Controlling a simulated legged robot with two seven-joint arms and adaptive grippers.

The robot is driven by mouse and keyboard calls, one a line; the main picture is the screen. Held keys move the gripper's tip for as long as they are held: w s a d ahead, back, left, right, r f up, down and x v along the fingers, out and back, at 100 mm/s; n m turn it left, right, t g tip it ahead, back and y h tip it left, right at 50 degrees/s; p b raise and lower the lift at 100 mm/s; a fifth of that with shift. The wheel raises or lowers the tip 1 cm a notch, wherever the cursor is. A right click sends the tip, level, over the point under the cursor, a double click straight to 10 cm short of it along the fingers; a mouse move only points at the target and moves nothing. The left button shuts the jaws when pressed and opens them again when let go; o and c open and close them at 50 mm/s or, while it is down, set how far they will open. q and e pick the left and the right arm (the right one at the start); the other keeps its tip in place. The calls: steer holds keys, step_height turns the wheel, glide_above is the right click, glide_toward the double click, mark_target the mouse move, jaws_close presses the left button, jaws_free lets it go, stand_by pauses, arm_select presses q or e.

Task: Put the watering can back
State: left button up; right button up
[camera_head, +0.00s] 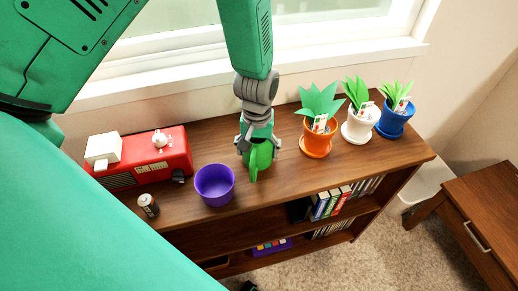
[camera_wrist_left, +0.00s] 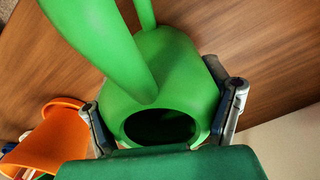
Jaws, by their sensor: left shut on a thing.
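The green watering can (camera_head: 259,157) is at the middle of the wooden hutch top, between the purple pot and the orange pot. My left gripper (camera_head: 257,141) comes down on it from above and is shut on it. In the left wrist view the can (camera_wrist_left: 179,75) fills the middle, with its round dark opening facing the camera and its handle or spout at the upper left. The fingers of the left gripper (camera_wrist_left: 165,110) press on both its sides. I cannot tell whether its base touches the wood.
A window is behind.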

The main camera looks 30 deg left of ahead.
arm_select(q)
steer(key=shift+w+a, duration=0.1)
steer(key=o, duration=1.7)
steer(key=shift+d+r, duration=0.15)
steer(key=shift+d, duration=0.3)
steer(key=shift+r, duration=0.1)
steer(key=r+p, duration=0.1)
steer(key=r, duration=1)
steer(key=shift+a, duration=0.2)
steer(key=shift+d+r, duration=0.15)
steer(key=shift+r, duration=0.25)
steer(key=shift+a+f, duration=0.1)
steer(key=shift+a, duration=0.15)
